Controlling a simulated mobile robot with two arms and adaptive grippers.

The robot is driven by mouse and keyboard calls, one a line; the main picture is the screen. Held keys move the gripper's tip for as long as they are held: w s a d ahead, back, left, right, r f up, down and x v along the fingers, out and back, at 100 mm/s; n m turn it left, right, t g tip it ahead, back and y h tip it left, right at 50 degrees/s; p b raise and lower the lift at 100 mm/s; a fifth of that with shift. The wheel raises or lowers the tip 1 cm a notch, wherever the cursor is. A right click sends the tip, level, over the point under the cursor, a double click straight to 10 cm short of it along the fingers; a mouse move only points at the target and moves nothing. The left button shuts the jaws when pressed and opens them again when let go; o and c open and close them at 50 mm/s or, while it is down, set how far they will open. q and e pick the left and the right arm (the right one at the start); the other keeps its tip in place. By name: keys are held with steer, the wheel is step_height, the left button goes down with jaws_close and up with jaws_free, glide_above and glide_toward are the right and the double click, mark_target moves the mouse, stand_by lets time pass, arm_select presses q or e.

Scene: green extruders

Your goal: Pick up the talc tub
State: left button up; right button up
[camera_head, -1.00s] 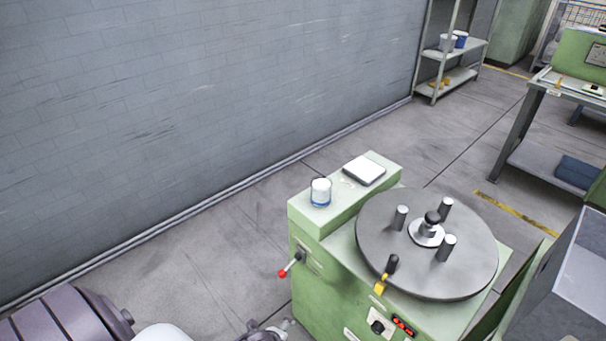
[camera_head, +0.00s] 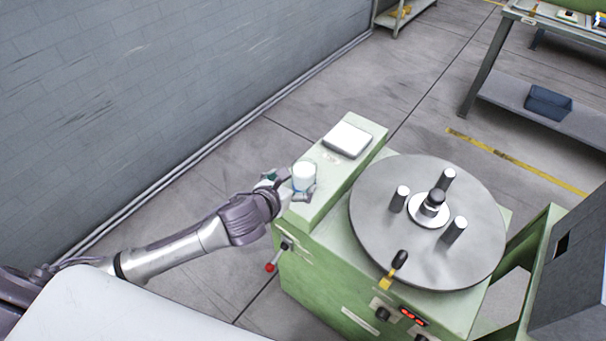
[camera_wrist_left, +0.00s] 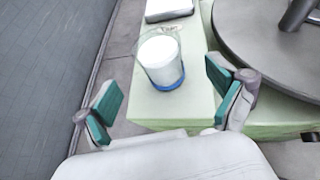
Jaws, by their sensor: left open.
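The talc tub (camera_head: 304,175) is a small white tub standing upright near the left end of the green machine's raised ledge. In the left wrist view the tub (camera_wrist_left: 161,60) shows a clear outer wall and a blue band at its base. My left gripper (camera_head: 292,189) is at the tub, partly overlapping it in the head view. In the left wrist view my left gripper (camera_wrist_left: 165,98) is open, its teal-padded fingers spread wide, with the tub just beyond and between them. My right gripper is not in view.
A white square pad (camera_head: 347,140) lies behind the tub on the same ledge (camera_head: 327,197). A grey turntable (camera_head: 428,220) with several upright pegs stands to the right. A red-knobbed lever (camera_head: 271,267) juts from the machine's front. The wall is at left.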

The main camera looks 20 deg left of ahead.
mark_target(298, 177)
arm_select(q)
steer(key=shift+x, duration=0.9)
steer(key=shift+w+a+f, duration=0.1)
steer(key=shift+w+f, duration=0.05)
steer(key=shift+w, duration=0.15)
steer(key=shift+w+f, duration=0.1)
steer(key=shift+w, duration=0.05)
steer(key=shift+w+f, duration=0.1)
steer(key=shift+w, duration=0.2)
steer(key=p+x, duration=0.1)
steer(key=x, duration=0.2)
steer(key=shift+w+d+f, duration=0.15)
steer(key=shift+w+d, duration=0.05)
steer(key=shift+w, duration=0.1)
steer(key=shift+w+f, duration=0.2)
steer(key=shift+w, duration=0.15)
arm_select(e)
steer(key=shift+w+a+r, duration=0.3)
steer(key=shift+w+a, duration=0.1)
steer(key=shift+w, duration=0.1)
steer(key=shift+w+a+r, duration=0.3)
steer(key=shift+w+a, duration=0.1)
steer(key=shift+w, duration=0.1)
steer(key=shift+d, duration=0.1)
